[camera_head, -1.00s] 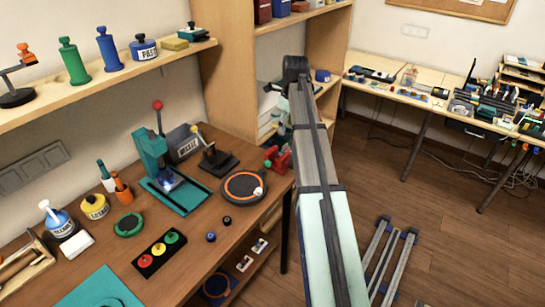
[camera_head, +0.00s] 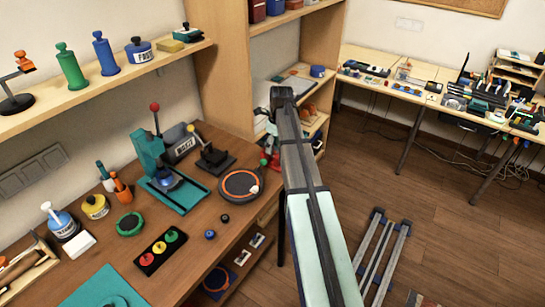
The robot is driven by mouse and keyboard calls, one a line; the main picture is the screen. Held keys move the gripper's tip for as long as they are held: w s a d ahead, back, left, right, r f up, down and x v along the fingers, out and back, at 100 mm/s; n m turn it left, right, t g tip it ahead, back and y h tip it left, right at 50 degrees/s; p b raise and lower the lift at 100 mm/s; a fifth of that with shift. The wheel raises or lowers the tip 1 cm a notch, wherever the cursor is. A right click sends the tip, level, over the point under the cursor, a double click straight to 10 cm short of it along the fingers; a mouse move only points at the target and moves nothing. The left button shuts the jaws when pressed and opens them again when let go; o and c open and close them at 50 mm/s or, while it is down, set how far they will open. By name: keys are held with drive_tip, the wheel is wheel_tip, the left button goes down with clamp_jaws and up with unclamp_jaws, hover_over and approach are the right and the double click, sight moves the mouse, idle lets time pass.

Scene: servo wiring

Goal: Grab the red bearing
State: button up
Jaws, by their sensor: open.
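A small red round piece (camera_head: 148,259) sits at the near end of a black block (camera_head: 160,250) on the brown workbench, in line with a yellow and a green piece. It is too small to tell whether it is a bearing. A small blue ring (camera_head: 209,234) and a small black ring (camera_head: 225,218) lie on the bench to the right of the block. My arm rises from the lower right to the middle of the view. My gripper cannot be made out; the far end of my arm is hidden.
The workbench (camera_head: 190,262) holds a teal press (camera_head: 160,170), a round orange-rimmed black pad (camera_head: 240,185), bottles and a green ring (camera_head: 130,224). A wooden shelf (camera_head: 100,90) overhangs its back. Metal rails (camera_head: 385,250) show on the floor at right.

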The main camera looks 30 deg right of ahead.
sight(272, 156)
drive_tip(key=shift+w+a+f+p, duration=0.15)
drive_tip(key=shift+f+p, duration=0.5)
drive_tip(key=shift+f, duration=0.7)
drive_tip(key=shift+w+f+p, duration=0.2)
drive_tip(key=shift+f+p, duration=0.4)
drive_tip(key=shift+f, duration=0.75)
drive_tip(key=shift+c, duration=0.3)
clamp_jaws()
